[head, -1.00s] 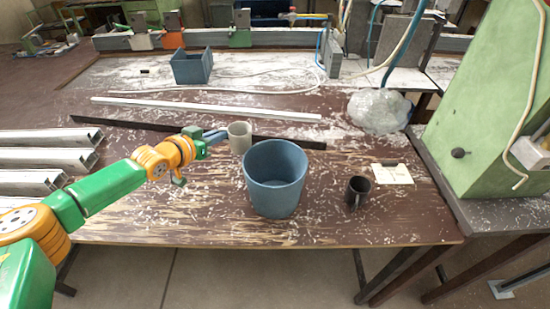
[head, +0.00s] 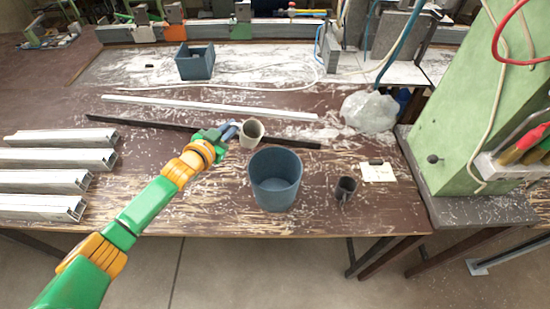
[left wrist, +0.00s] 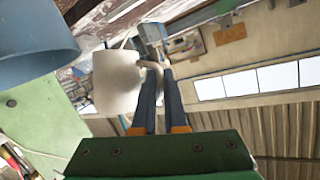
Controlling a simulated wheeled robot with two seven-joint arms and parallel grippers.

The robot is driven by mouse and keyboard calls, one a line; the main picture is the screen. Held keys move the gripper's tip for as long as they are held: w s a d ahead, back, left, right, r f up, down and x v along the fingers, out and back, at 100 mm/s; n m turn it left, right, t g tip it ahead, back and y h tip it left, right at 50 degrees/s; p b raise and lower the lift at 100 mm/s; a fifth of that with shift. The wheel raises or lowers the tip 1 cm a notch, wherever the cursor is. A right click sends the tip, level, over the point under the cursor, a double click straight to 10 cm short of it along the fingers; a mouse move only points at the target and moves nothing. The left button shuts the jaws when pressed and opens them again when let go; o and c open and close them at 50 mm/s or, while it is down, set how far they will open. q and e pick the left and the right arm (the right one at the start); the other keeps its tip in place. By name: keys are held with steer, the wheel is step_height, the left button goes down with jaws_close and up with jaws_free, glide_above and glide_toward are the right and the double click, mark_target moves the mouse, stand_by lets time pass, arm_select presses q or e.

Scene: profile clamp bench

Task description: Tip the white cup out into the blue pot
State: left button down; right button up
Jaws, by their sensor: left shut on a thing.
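The white cup (head: 252,134) is held by my left gripper (head: 233,131), just behind and left of the blue pot (head: 274,180) in the head view. The cup leans slightly; its rim shows, but its contents cannot be made out. In the left wrist view the fingers (left wrist: 158,100) are shut on the handle of the cup (left wrist: 116,82). The blue pot (left wrist: 35,35) shows at the upper left there, apart from the cup. In the head view the pot stands upright on the bench and its inside looks empty. My right gripper is not in view.
Metal profiles (head: 50,180) lie at the left, long strips (head: 210,107) behind. A blue bin (head: 195,63) and a plastic bag (head: 368,110) stand farther back. The bench front is clear.

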mark_target(245, 136)
arm_select(q)
steer(key=s+d+m+t+b, duration=0.1)
steer(key=s+r+m+t+b, duration=0.1)
steer(key=m+b, duration=0.1)
steer(key=s+d+m+b, duration=0.1)
steer(key=b, duration=0.1)
steer(key=shift+s+d+r+t+y, duration=0.1)
steer(key=shift+d+r+t+y, duration=0.2)
steer(key=shift+d+r+t, duration=0.1)
steer(key=shift+s+d+m+t+b, duration=0.1)
steer(key=shift+s+m+t+b, duration=0.1)
steer(key=shift+m+b, duration=0.55)
steer(key=shift+s+d+m+t+b, duration=0.1)
steer(key=shift+s+m+t+b, duration=0.2)
steer(key=shift+b, duration=0.7)
steer(key=m+b, duration=0.1)
steer(key=d+m+h+b, duration=0.1)
steer(key=shift+s+r+t+b, duration=0.1)
steer(key=shift+s+t+b, duration=0.25)
steer(key=shift+t+b, duration=0.05)
steer(key=shift+s+d+r+m, duration=0.15)
steer(key=shift+m, duration=0.2)
steer(key=shift+s+d+f+m+b, duration=0.3)
steer(key=shift+s+d+m+b, duration=0.2)
steer(key=shift+b, duration=0.45)
